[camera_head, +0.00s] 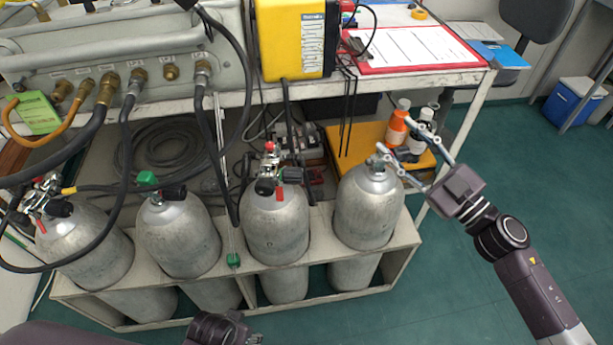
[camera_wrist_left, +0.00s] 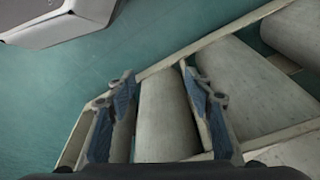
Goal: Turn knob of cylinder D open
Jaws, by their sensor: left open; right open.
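Several grey cylinders stand in a rack, and I can read no letter on them. The rightmost cylinder (camera_head: 368,208), which may be cylinder D, is upright, with its small metal valve (camera_head: 377,167) on top. My right gripper (camera_head: 394,137) is open at that valve, with its left finger overlapping it. The knob is hard to make out, and I cannot tell whether the finger touches it. My left gripper (camera_wrist_left: 158,85) is open and empty above the lower rack in the left wrist view. Only part of it shows at the bottom of the head view.
The pale rack (camera_head: 402,245) surrounds the cylinders. Black hoses hang in front of the left ones. An orange bottle (camera_head: 398,121) and a white bottle (camera_head: 420,130) stand behind the right gripper. The white bench (camera_head: 480,78) overhangs behind.

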